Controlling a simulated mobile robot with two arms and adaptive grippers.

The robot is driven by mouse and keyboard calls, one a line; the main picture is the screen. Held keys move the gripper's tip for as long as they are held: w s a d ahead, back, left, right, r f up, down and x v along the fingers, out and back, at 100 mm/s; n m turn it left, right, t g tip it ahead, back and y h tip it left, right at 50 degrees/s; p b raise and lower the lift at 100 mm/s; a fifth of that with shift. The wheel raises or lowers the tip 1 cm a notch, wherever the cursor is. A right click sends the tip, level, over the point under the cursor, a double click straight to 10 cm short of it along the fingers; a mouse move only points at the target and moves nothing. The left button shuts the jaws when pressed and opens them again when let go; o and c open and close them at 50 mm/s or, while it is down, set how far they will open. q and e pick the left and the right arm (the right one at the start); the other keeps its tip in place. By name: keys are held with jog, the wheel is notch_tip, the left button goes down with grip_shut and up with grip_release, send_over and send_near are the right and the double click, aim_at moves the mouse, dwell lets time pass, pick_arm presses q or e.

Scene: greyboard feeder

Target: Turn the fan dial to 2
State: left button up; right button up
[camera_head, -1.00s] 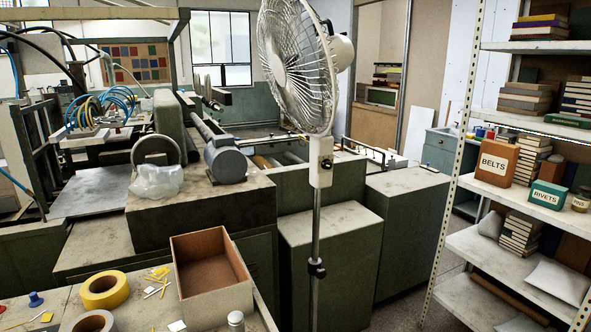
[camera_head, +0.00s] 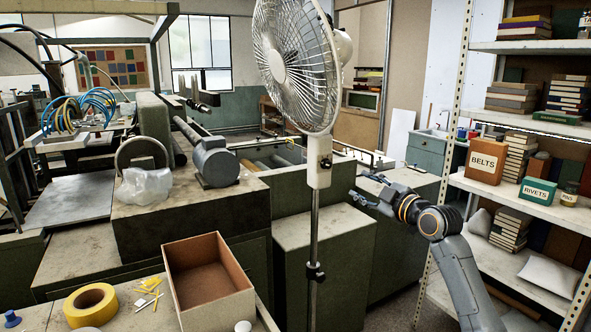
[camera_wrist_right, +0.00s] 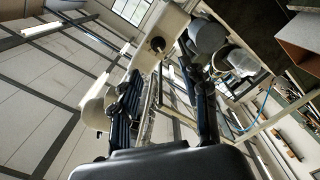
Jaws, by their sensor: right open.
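The white standing fan (camera_head: 297,65) is upright in the middle of the head view, its caged head turned to the left. Its white control box (camera_head: 319,172) sits on the pole below the head, with a small dark dial (camera_head: 326,163) on its face. The dial's numbers are too small to read. My right gripper (camera_head: 366,189) is open and empty, to the right of the control box and apart from it. In the right wrist view the control box (camera_wrist_right: 160,27) and dial (camera_wrist_right: 157,44) show beyond my open fingers (camera_wrist_right: 165,72). My left gripper is out of view.
Green cabinets (camera_head: 322,228) stand behind the fan pole. A shelf (camera_head: 545,125) with books and boxes rises close on the right of my right arm. An open brown box (camera_head: 240,300) and a yellow tape roll (camera_head: 90,305) are on the front bench.

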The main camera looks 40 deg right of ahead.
jog(key=r, duration=0.1)
jog(key=p, duration=0.5)
send_near(329, 166)
jog(key=w, duration=0.4)
jog(key=w+d, duration=0.1)
jog(key=w, duration=0.1)
jog(key=shift+w, duration=0.25)
jog(key=shift+w+d, duration=0.1)
jog(key=shift+w, duration=0.75)
jog(key=shift+c, duration=0.5)
jog(key=shift+f, duration=0.1)
grip_shut()
